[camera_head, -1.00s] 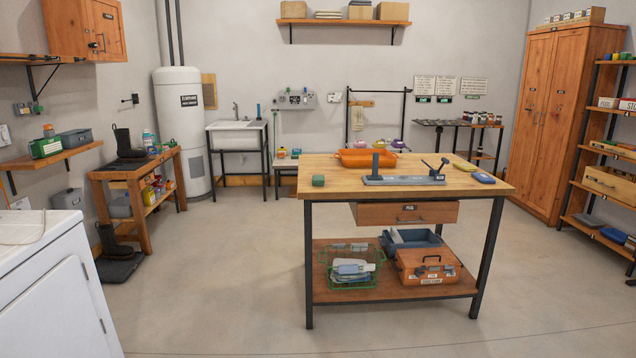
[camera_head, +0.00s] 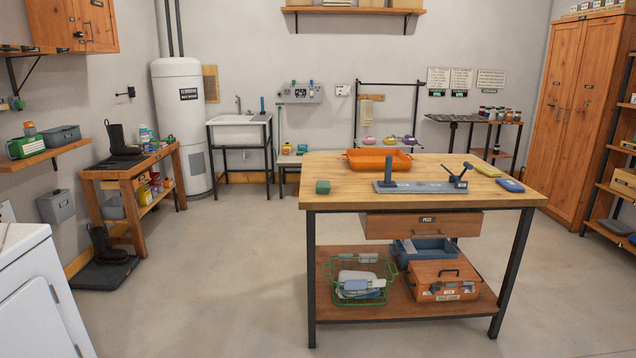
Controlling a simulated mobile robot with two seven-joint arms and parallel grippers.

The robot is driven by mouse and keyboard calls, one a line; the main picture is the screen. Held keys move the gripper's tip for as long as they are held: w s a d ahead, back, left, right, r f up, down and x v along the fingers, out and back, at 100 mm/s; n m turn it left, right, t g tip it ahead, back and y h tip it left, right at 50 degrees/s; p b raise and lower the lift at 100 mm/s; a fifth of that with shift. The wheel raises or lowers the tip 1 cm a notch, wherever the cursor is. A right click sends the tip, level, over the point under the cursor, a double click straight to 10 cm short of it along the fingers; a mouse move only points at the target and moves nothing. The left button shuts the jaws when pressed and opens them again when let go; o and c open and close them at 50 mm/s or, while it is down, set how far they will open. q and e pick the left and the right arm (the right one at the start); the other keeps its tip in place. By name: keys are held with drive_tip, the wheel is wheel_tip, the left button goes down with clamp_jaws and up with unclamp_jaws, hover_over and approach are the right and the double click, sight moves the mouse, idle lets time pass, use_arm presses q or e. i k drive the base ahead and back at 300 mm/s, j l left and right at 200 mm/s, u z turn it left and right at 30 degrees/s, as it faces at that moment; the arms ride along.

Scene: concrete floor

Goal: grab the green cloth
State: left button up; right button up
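A small green block-like item (camera_head: 322,186) lies at the left front of the wooden workbench top (camera_head: 340,172). It is the clearest green piece on the bench, but I cannot tell whether it is cloth. A flat yellow item (camera_head: 488,170) and a flat blue item (camera_head: 510,185) lie at the bench's right end. Small coloured bundles (camera_head: 390,140) sit on the low shelf of a black rack at the back wall; they are too small to identify. Neither of my grippers is in view.
An orange tray (camera_head: 377,160) and a grey metal fixture (camera_head: 420,187) occupy the bench top. Below are a green wire basket (camera_head: 358,294), a blue bin (camera_head: 425,252) and an orange toolbox (camera_head: 440,281). A white appliance (camera_head: 35,300) stands at left. Floor between is clear.

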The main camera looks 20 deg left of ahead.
sight(323, 186)
drive_tip(key=i+j+u, duration=0.1)
drive_tip(key=i, duration=0.4)
drive_tip(key=i+j, duration=0.3)
drive_tip(key=i, duration=0.2)
drive_tip(key=j+u, duration=0.05)
